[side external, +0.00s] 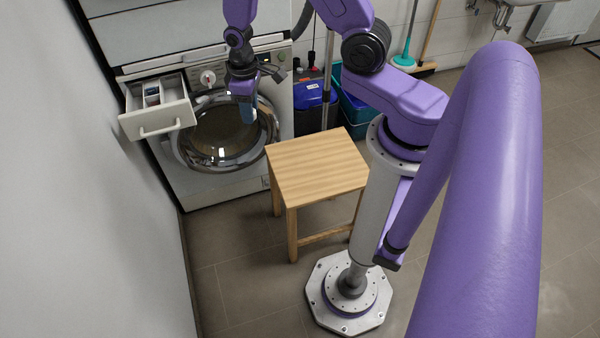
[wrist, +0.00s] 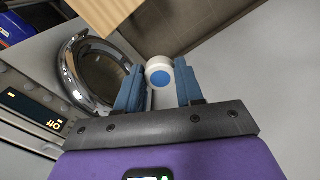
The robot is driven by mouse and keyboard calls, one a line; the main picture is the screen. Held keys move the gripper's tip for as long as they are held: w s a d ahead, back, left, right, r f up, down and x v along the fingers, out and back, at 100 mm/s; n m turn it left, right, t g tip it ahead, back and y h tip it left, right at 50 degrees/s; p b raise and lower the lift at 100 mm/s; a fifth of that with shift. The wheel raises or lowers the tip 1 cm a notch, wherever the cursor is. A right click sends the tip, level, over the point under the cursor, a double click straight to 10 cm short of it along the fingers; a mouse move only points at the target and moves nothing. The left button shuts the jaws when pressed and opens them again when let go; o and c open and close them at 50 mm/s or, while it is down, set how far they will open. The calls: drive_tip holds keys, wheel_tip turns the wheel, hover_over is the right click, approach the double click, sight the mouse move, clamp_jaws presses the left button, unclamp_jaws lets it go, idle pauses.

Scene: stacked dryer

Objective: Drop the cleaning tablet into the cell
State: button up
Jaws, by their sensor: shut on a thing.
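The cleaning tablet (wrist: 160,73) is a white round piece with a blue dot, seen in the wrist view between the two blue fingers. My gripper (wrist: 160,88) is shut on it. In the side external view my gripper (side external: 243,110) hangs in front of the machine's round door, to the right of the open drawer (side external: 158,118); the tablet cannot be made out there. The drawer is pulled out at the machine's upper left and has compartments inside, one with a dark bluish insert (side external: 151,94). Which compartment is the cell I cannot tell.
The machine's round door (side external: 222,133) with a chrome ring is behind my gripper. A wooden stool (side external: 318,165) stands in front, its top clear. Blue and teal bins (side external: 352,115) stand to the right of the machine. A pale wall (side external: 60,200) runs close along the left.

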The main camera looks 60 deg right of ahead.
drive_tip(key=s+d+f+n, duration=0.3)
drive_tip(key=s+f+n, duration=0.1)
drive_tip(key=f, duration=0.4)
drive_tip(key=s+d+f+n, duration=0.2)
drive_tip(key=s+f+n, duration=0.1)
drive_tip(key=f, duration=0.4)
drive_tip(key=s+d+f+n, duration=0.1)
drive_tip(key=s+f+n, duration=0.3)
drive_tip(key=s, duration=0.3)
drive_tip(key=s+f+n, duration=0.4)
drive_tip(key=s, duration=0.3)
drive_tip(key=shift+s+d, duration=0.3)
drive_tip(key=shift+d, duration=0.05)
drive_tip(key=shift+f, duration=0.1)
hover_over(304, 177)
drive_tip(key=f, duration=0.9)
drive_tip(key=shift+s+a, duration=0.1)
drive_tip(key=shift+s, duration=0.25)
drive_tip(key=shift+w+f, duration=0.15)
drive_tip(key=shift+f, duration=0.05)
drive_tip(key=shift+w+f, duration=0.2)
drive_tip(key=shift+f, duration=1.4)
